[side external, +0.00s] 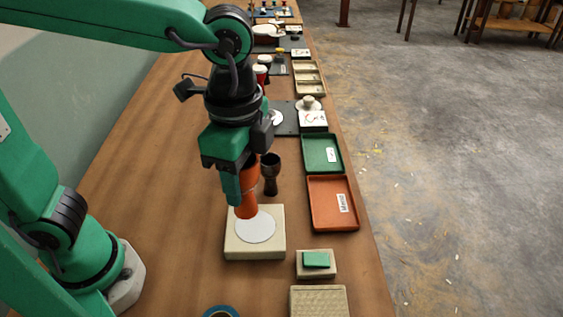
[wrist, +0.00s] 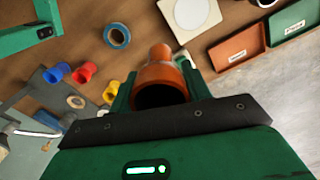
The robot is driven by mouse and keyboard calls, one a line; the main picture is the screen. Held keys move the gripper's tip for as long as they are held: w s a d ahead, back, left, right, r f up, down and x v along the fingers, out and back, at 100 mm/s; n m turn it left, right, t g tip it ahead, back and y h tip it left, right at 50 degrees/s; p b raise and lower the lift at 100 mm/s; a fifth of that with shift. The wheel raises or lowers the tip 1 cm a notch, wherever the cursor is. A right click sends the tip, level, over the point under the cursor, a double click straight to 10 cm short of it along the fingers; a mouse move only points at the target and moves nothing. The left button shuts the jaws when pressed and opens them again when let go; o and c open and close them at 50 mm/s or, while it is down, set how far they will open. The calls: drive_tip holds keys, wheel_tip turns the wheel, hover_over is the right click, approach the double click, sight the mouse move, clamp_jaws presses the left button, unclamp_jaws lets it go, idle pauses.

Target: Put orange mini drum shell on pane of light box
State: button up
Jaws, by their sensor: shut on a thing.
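The orange mini drum shell (side external: 247,203) is upright between the fingers of my gripper (side external: 241,184), which is shut on it. In the wrist view, the shell (wrist: 160,78) shows its wide open end toward the camera and its narrow end away. The light box (side external: 233,245) is a cream square box with a round white pane (side external: 256,229) on top. In the side view the shell's lower end overlaps the pane's back-left edge. In the wrist view the light box (wrist: 212,18) lies apart from the shell, at the upper right. The exact height of the shell above the box is unclear.
A dark goblet drum (side external: 270,176) stands just behind the light box. An orange tray (side external: 318,219) and a green tray (side external: 313,167) lie to the right. A small box with a green pad (side external: 316,260) and a blue-rimmed roll (wrist: 117,36) are nearby.

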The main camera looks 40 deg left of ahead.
drive_tip(key=shift+s+d+f+m, duration=0.15)
drive_tip(key=shift+s+m, duration=0.1)
drive_tip(key=shift+s, duration=0.4)
drive_tip(key=shift+s+f+m, duration=0.1)
drive_tip(key=shift+s+m, duration=0.15)
drive_tip(key=shift+s, duration=0.35)
wheel_tip(320, 180, down, 5)
drive_tip(key=shift+s+f, duration=0.1)
approach(255, 225)
drive_tip(key=shift+d+f, duration=0.1)
drive_tip(key=shift+f, duration=0.8)
drive_tip(key=shift+f, duration=0.2)
